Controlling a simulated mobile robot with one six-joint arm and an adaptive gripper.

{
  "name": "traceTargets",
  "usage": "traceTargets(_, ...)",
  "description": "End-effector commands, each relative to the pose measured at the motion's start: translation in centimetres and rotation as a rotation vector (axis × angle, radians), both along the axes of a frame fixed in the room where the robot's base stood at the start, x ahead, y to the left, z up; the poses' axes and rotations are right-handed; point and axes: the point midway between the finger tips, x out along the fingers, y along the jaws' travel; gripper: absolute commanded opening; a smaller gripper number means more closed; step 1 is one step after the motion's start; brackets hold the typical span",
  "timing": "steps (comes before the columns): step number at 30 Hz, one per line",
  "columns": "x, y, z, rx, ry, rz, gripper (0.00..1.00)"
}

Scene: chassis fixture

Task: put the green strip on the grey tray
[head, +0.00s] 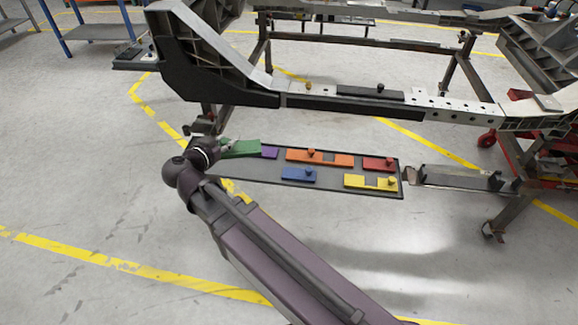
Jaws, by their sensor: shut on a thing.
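The green strip (242,148) shows at the left end of the dark grey tray (331,178). My gripper (224,147) is at the strip's left end and is shut on it. My wrist partly hides the fingers and that end. The strip lies partly across the view of a purple strip (269,152). I cannot tell whether the green strip touches the tray or is held just above it.
The tray also holds an orange strip (335,160), a red strip (376,164), a blue strip (291,175) and a yellow strip (367,182). The large chassis frame (300,102) stands behind and above the tray. A dark bracket (455,179) is at right.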

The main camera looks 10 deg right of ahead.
Motion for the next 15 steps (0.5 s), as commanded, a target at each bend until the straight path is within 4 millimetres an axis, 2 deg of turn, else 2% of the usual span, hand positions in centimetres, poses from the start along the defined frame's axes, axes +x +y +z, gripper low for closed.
traceTargets(8, 0.5, -0.6, -1.6, 0.000, 0.000, -0.022, 0.00)
traceTargets(15, 1.6, -1.6, -5.1, 0.000, 0.000, -0.073, 0.00)
